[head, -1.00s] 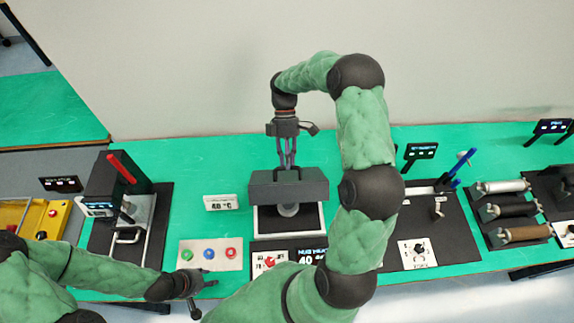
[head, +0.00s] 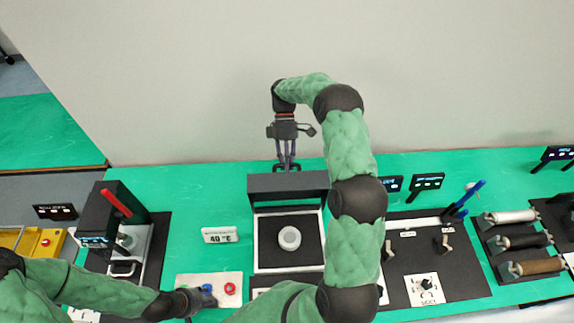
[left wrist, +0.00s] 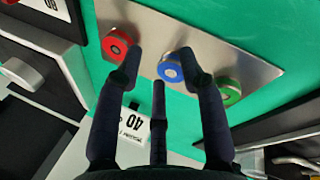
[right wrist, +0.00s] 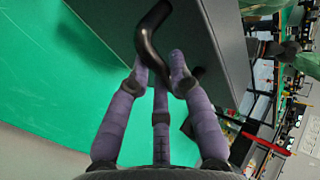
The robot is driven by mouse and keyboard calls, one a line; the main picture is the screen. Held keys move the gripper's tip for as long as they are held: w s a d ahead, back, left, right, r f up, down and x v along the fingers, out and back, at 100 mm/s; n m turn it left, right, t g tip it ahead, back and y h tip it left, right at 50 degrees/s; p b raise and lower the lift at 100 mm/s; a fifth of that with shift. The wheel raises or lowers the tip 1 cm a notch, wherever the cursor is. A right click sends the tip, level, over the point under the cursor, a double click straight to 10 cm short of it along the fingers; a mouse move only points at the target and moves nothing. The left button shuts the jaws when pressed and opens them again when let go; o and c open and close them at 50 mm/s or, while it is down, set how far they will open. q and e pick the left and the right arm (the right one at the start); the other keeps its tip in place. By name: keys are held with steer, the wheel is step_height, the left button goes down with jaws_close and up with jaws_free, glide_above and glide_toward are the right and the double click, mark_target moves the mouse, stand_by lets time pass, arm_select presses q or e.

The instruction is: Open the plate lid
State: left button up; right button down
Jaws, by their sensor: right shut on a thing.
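The plate lid (head: 262,184) is a dark grey slab standing raised at the back edge of the plate device (head: 258,258). Its black bar handle (right wrist: 150,32) shows in the right wrist view. My right gripper (head: 288,166) is behind the lid, with its fingers closed around the handle; it also shows in the right wrist view (right wrist: 160,75). Below the lid, a white round piece (head: 289,238) sits on the dark plate surface. My left gripper (left wrist: 160,75) has its fingers apart over the button panel, near the blue button (left wrist: 170,68), and appears empty.
The panel (head: 236,280) also has a red button (left wrist: 117,42) and a green button (left wrist: 229,90). A press with a red lever (head: 116,203) is at left; rollers (head: 525,240) are at right.

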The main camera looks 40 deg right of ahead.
steer(key=shift+w+f+g, duration=0.1)
steer(key=shift+f+g, duration=0.2)
steer(key=shift+f, duration=0.4)
steer(key=c, duration=1.1)
jaws_free()
steer(key=shift+c, duration=0.2)
steer(key=shift+o, duration=0.2)
steer(key=shift+w+d+r, duration=0.1)
steer(key=shift+d, duration=0.05)
steer(key=shift+r, duration=0.1)
steer(key=shift+r, duration=0.1)
step_height(320, 180, up, 10)
steer(key=shift+f, duration=0.2)
